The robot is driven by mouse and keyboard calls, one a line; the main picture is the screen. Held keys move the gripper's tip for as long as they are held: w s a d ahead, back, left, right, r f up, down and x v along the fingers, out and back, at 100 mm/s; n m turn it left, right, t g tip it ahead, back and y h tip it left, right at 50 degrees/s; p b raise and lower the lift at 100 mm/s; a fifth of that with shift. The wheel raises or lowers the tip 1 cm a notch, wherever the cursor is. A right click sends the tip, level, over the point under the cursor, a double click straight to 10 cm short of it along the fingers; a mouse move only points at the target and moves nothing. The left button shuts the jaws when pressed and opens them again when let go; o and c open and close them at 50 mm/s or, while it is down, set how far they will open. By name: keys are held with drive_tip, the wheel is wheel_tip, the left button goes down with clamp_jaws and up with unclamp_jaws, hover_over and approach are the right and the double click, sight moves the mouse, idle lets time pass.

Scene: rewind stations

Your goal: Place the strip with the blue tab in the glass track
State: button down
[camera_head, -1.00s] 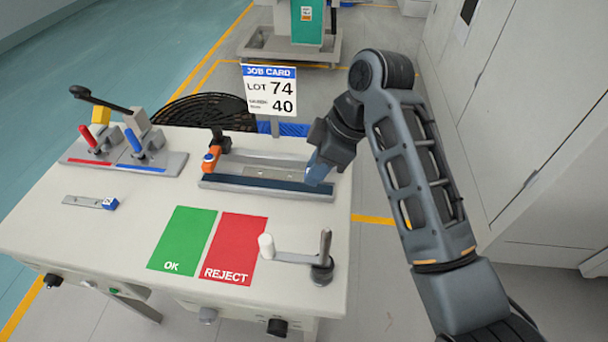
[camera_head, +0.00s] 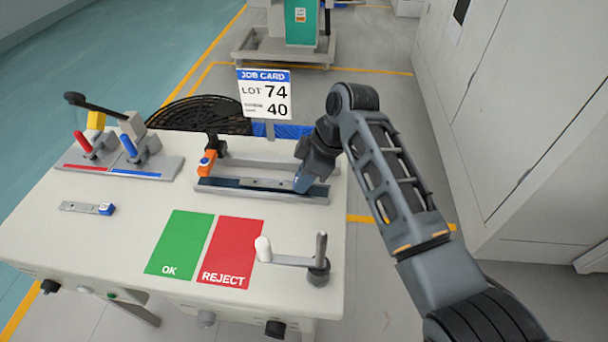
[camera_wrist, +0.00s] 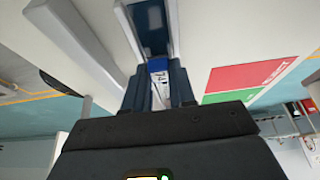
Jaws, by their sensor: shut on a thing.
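In the wrist view the channel (camera_wrist: 152,38) runs on ahead of the tab between pale rails. Another strip with a blue tab (camera_head: 85,208) lies on the table at left.
An orange clamp (camera_head: 206,163) stands at the track's left end. A fixture with red and blue levers (camera_head: 120,155) is at back left. Green OK (camera_head: 180,243) and red REJECT (camera_head: 233,250) areas and a crank (camera_head: 290,260) are in front. A job card (camera_head: 265,92) stands behind.

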drive_tip(key=shift+f+b, duration=0.3)
drive_tip(key=shift+f, duration=0.25)
drive_tip(key=c, duration=0.9)
unclamp_jaws()
drive_tip(key=shift+s+f, duration=0.1)
drive_tip(key=shift+c, duration=0.2)
drive_tip(key=v, duration=1.3)
drive_tip(key=shift+a+r, duration=0.25)
